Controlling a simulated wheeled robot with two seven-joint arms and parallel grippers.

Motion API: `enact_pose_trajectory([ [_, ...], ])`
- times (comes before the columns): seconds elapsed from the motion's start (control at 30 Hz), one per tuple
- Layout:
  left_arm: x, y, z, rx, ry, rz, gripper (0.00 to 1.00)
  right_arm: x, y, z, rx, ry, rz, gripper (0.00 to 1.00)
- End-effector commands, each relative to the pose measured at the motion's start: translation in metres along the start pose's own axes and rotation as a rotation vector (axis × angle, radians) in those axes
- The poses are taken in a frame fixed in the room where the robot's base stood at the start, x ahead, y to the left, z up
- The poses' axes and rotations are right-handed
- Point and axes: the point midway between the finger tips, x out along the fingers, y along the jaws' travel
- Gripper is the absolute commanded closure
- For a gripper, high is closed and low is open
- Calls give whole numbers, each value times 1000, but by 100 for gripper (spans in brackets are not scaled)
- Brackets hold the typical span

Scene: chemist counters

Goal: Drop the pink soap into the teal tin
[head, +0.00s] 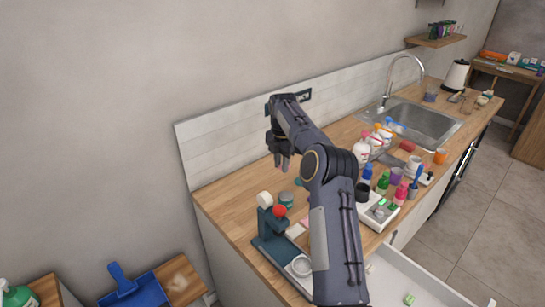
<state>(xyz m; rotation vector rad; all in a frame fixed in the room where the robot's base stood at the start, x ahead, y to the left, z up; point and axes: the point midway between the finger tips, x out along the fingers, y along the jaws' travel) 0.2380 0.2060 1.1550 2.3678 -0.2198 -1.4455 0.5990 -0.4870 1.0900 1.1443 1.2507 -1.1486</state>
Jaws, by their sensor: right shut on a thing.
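My right gripper (281,163) hangs above the back of the wooden counter, pointing down, with its arm crossing the middle of the view. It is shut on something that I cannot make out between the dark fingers. A small round teal tin (286,200) stands on the counter below the gripper, apart from it. A flat pale pink piece (298,229) lies by the dark stand, partly hidden by my arm; I cannot tell whether it is the soap. My left gripper is out of view.
A dark teal stand with a red ball-shaped part (279,211) and a white roll (265,199) are near the tin. Bottles, cups and a white device (377,212) crowd the counter right of my arm. A drawer (400,285) is open in front. A sink (425,122) lies farther back.

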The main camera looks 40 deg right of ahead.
Motion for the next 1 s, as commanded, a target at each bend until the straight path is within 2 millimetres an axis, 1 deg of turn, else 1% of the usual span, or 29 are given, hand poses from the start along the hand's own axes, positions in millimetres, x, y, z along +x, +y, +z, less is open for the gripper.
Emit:
enact_pose_trajectory([
  [0.17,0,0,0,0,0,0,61,14,-1,0,0,1,-2,99],
  [0.3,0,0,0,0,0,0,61,31,-1,0,0,1,-2,99],
  [0.5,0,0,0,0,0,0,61,51,0,0,1,1,-2,99],
  [0.7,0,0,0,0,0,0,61,59,0,0,1,0,0,99],
  [0.93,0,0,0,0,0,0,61,59,0,0,1,0,0,99],
  [0.97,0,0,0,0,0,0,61,59,0,0,1,0,0,75],
  [1.0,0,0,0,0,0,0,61,59,0,0,1,0,0,70],
])
